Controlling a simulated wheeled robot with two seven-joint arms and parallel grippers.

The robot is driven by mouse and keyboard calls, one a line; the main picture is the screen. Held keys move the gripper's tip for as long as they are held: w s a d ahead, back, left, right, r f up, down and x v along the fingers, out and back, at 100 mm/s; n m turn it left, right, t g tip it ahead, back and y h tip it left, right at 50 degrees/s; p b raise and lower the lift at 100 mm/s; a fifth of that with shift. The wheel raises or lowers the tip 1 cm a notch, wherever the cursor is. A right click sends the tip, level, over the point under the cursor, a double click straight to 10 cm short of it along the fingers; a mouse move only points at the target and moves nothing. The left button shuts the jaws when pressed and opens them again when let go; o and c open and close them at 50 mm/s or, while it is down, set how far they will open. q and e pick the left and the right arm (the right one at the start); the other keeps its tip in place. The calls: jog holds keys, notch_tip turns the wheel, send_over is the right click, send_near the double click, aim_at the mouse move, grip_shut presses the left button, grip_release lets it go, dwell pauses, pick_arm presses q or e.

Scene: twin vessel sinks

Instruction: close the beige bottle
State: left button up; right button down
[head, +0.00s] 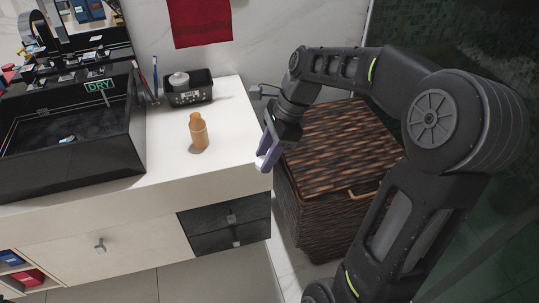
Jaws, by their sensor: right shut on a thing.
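The beige bottle (199,133) stands upright on the white counter, left of my right gripper and apart from it. It has an orange-tan body and a narrower neck; whether a cap is on it is too small to tell. My right gripper (264,163) hangs at the counter's right edge, its pale purple fingers pointing down. My left gripper is not in view.
A black vessel sink (75,178) fills the counter's left side. A black basket (187,96) stands behind the bottle, with toothbrushes beside it. A brown wicker hamper (330,190) stands on the floor right of the counter. The counter around the bottle is clear.

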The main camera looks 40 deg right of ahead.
jog(key=w+a+f+n+g, duration=0.4)
jog(key=a+f+n, duration=0.4)
jog(key=a+n, duration=0.4)
jog(key=shift+w+a+f+h, duration=0.15)
jog(key=shift+w+f+h, duration=0.15)
jog(key=shift+w, duration=0.35)
